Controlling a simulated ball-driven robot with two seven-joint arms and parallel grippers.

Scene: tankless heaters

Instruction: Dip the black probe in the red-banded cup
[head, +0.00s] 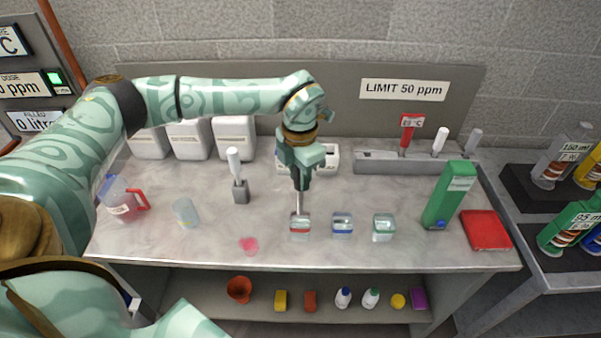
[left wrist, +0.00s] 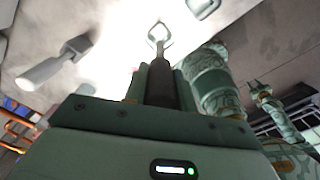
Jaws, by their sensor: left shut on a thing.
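My left gripper (head: 301,180) is shut on the black probe, its dark handle (left wrist: 160,85) showing between the fingers in the left wrist view. The probe's thin metal shaft (head: 300,202) points straight down at the red-banded cup (head: 300,231), a small clear cup on the counter. The tip meets the cup's rim in the head view; I cannot tell how deep it reaches. A blue-banded cup (head: 342,228) and a green-banded cup (head: 383,231) stand to its right.
A green box (head: 449,195) and red pad (head: 485,229) are at right. A grey rack (head: 392,163) stands behind.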

